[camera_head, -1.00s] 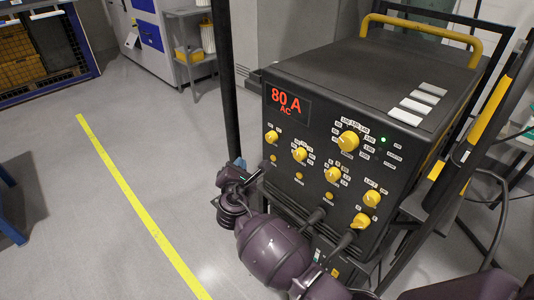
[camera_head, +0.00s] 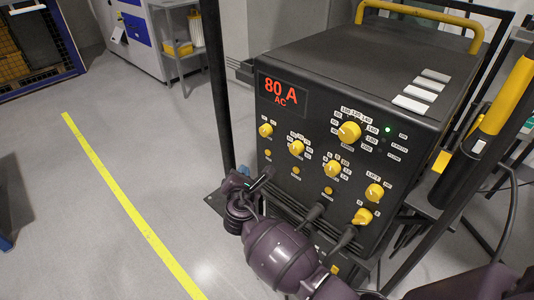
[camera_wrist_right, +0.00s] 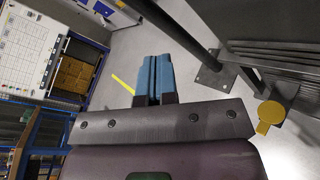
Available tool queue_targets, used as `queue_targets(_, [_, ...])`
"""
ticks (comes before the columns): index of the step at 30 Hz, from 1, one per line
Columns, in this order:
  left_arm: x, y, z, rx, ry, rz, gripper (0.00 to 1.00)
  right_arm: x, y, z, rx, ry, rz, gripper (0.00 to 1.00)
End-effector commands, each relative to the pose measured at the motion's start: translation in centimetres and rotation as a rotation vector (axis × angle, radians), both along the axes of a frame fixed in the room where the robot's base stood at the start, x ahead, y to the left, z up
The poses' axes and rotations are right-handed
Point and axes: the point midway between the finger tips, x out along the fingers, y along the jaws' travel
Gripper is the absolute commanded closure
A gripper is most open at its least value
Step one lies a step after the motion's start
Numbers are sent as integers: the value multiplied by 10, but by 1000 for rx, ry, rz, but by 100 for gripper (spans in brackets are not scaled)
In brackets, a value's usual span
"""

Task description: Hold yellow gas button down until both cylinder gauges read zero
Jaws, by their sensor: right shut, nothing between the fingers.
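The black welding machine (camera_head: 330,110) stands at right centre in the head view, with a red "80 A AC" display. Its front panel carries several yellow knobs and smaller yellow buttons, such as one at the lower left (camera_head: 267,153) and one lower down (camera_head: 328,190). I cannot tell which is the gas button. My right gripper (camera_head: 245,173) is beside the machine's lower left front, partly hidden by its own wrist. In the right wrist view its blue fingers (camera_wrist_right: 153,76) are shut together and empty, over the floor. My left gripper and the cylinder gauges are out of view.
A dark upright post (camera_head: 217,85) stands left of the machine. Cables plug into the lower panel, and a black and yellow bar (camera_head: 500,100) leans at right. The wrist view shows a yellow disc (camera_wrist_right: 270,112) at right. The floor with a yellow line (camera_head: 130,205) is open at left.

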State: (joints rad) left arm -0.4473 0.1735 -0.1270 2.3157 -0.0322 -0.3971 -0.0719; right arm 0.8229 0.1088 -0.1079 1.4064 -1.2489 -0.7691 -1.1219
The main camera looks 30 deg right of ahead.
Motion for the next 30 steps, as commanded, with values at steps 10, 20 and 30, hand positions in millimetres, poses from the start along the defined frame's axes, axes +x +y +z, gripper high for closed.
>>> queue_targets(10, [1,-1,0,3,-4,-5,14,14,-40,0,-3,1,-1,100])
queue_targets(20, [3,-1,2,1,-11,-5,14,21,-59,0,0,0,-1,100])
queue_targets(30, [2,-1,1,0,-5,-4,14,22,-60,0,0,1,-1,100])
